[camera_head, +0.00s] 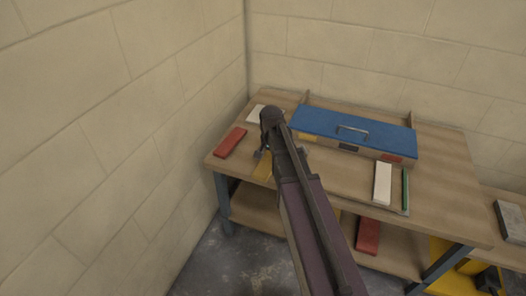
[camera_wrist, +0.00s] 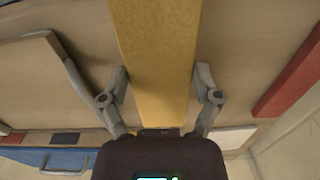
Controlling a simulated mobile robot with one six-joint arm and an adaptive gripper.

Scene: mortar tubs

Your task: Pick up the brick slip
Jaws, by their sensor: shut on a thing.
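A yellow brick slip (camera_wrist: 155,60) lies lengthwise between my fingers in the wrist view. My gripper (camera_wrist: 160,80) is shut on it, one finger along each long side. In the head view my gripper (camera_head: 262,155) is at the table's front left, and part of the yellow slip (camera_head: 263,169) shows beside it. My arm hides the rest of it. I cannot tell whether the slip is touching the tabletop.
On the wooden table (camera_head: 440,150), a red slip (camera_head: 229,142) lies left and a white one (camera_head: 255,112) behind. A blue-lidded box (camera_head: 350,128) stands at the back. A white slip (camera_head: 382,184) and green strip (camera_head: 405,188) lie right. A red block (camera_head: 368,236) is on the lower shelf.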

